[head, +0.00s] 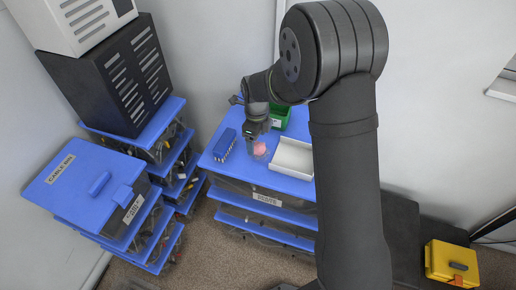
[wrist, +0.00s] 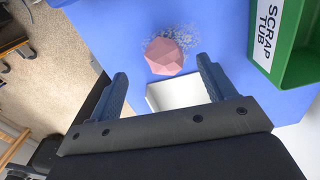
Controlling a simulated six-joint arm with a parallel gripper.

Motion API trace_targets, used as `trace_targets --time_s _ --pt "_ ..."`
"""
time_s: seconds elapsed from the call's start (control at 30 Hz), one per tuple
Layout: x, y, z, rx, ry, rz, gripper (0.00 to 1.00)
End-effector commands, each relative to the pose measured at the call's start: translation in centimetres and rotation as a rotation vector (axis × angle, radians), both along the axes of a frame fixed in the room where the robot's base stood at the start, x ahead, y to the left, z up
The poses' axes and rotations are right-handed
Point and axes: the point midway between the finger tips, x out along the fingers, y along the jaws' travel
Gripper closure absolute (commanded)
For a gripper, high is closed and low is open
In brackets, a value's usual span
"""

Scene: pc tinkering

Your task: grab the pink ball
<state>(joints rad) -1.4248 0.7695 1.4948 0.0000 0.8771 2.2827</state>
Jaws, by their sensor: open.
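The pink ball (head: 260,148) sits on the blue top of a drawer unit (head: 226,178), just right of my gripper in the head view. In the wrist view the ball (wrist: 164,57) looks faceted and lies ahead of the fingertips, roughly centred between them. My gripper (wrist: 160,82) is open and empty, with its two dark blue fingers spread apart. In the head view my gripper (head: 252,136) hangs over the blue top, and its fingers are too small to make out clearly.
A white tray (head: 293,158) lies right of the ball. A green bin (wrist: 296,50) labelled "SCRAP TUB" stands behind, also in the head view (head: 281,117). A blue block (head: 225,144) stands at the left. Small pale specks lie around the ball.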

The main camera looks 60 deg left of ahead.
Motion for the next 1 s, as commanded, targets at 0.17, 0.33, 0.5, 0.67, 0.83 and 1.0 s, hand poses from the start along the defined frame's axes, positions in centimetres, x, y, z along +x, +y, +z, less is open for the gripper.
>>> trace_targets --time_s 0.17,0.33,0.5,0.67,0.83,1.0 --pt "0.2 0.0 -1.0 -0.003 0.0 0.0 0.24" --pt "0.6 0.0 -3.5 -0.004 0.0 -0.001 0.24" --pt "0.6 0.1 -5.3 -0.001 0.001 0.0 0.24" --pt "0.6 0.1 -5.3 0.001 0.001 0.0 0.24" --pt "0.6 0.1 -5.3 0.0 0.0 0.0 0.5" --pt "0.6 0.1 -5.3 0.0 0.0 0.0 0.7"
